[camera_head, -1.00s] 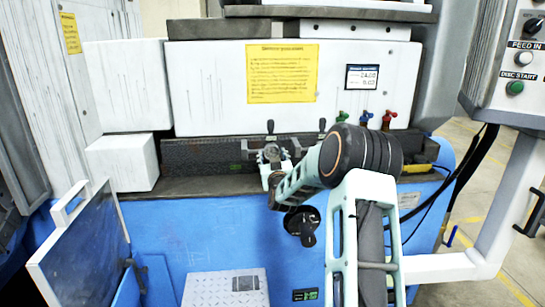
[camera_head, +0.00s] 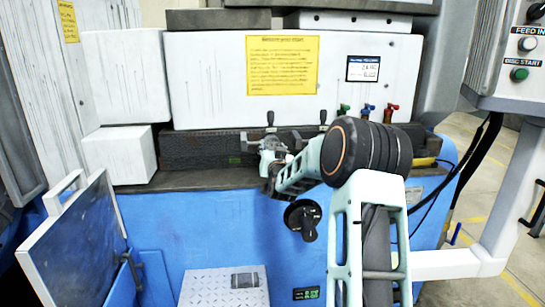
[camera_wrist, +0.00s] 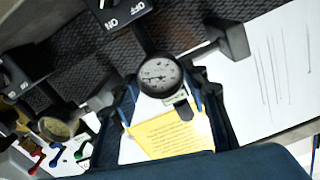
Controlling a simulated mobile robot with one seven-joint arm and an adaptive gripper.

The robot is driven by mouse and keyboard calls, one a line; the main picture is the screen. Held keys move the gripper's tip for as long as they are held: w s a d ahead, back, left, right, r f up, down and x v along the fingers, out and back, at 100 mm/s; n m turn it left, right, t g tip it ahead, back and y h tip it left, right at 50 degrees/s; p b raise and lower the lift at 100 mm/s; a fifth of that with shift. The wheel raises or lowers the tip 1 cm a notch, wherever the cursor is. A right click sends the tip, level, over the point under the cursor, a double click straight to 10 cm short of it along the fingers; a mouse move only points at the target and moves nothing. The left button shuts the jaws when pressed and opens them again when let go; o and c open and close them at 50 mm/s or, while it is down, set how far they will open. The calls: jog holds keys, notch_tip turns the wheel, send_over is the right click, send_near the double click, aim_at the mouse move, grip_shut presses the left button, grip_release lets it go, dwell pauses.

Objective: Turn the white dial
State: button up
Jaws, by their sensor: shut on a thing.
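The white-faced round dial (camera_wrist: 159,76) with a dark rim is in the middle of the wrist view. My gripper (camera_wrist: 163,82) has one finger on each side of it and is shut on it. Fine marks show on the face, too small to read. In the head view my gripper (camera_head: 270,165) is at the dark ledge of the machine, and I cannot make out the dial's face there.
Black switches marked ON and OFF (camera_wrist: 118,12) are close to the dial. Green, blue and red valves (camera_head: 367,111) stand right of my gripper. A black crank knob (camera_head: 303,219) is below my arm. A control panel (camera_head: 518,55) is at upper right.

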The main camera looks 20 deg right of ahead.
jog(key=m+b, duration=0.4)
jog(key=b, duration=0.1)
jog(key=shift+f+m, duration=0.25)
jog(key=shift+m, duration=0.05)
jog(key=m+b, duration=0.4)
jog(key=shift+m+b, duration=0.3)
jog(key=shift+b, duration=0.1)
jog(key=m+b, duration=0.4)
jog(key=shift+m+b, duration=0.3)
jog(key=shift+b, duration=0.05)
jog(key=shift+r+m+b, duration=0.15)
jog(key=shift+m+b, duration=0.6)
jog(key=shift+m, duration=0.3)
jog(key=shift+r+m+b, duration=0.15)
jog(key=shift+m+b, duration=0.55)
jog(key=shift+m, duration=0.35)
jog(key=o, duration=1.2)
jog(key=shift+c, duration=0.2)
